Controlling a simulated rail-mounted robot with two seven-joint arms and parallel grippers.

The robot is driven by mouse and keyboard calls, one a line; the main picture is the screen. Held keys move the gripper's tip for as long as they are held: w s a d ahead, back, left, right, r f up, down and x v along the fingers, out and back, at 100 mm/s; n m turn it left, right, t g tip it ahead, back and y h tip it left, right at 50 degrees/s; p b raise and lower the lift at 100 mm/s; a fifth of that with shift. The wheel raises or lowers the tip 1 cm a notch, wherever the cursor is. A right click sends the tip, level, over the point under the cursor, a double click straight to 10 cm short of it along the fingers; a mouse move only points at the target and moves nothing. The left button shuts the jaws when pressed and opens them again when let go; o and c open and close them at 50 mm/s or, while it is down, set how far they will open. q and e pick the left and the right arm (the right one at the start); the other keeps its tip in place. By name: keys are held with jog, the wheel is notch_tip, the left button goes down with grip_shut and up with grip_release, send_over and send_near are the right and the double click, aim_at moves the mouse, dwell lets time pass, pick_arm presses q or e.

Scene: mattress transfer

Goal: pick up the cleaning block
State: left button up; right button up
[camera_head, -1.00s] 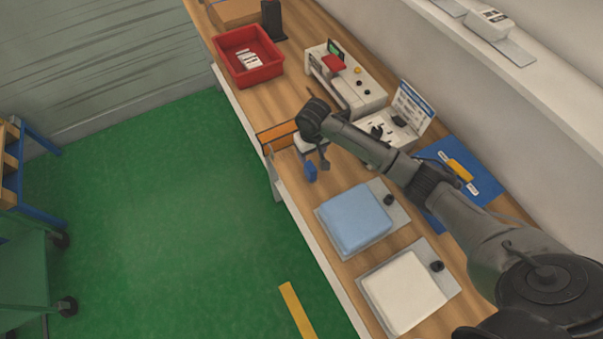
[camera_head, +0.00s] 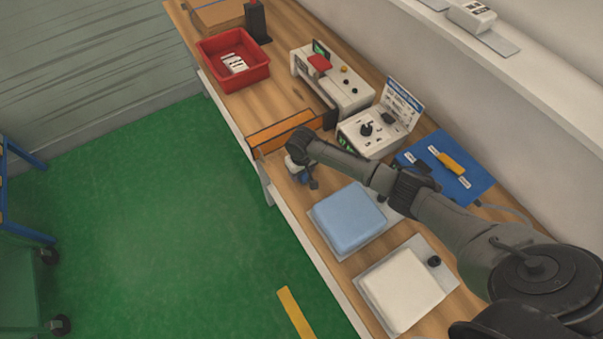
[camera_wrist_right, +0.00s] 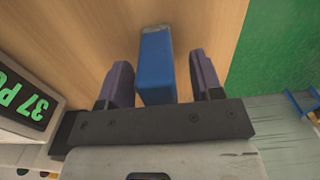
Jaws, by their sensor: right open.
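The cleaning block (camera_wrist_right: 156,68) is a blue block with a greyish far end. In the right wrist view it stands out from the wooden surface, between the two dark fingers of my right gripper (camera_wrist_right: 161,82). The fingers are open, with a gap visible on each side of the block. My left gripper is not in view.
On the bench (camera_head: 235,100), a red bin (camera_head: 250,76) and white devices (camera_head: 340,85) stand beyond the gripper. An orange-faced panel (camera_head: 283,132) is close by. A blue pad (camera_head: 348,215) and a white pad (camera_head: 402,290) lie nearer. A blue mat (camera_head: 470,184) lies by the wall.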

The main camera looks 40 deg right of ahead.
jog(key=shift+f, duration=0.2)
jog(key=shift+c, duration=0.2)
jog(key=c, duration=1)
jog(key=shift+r, duration=0.15)
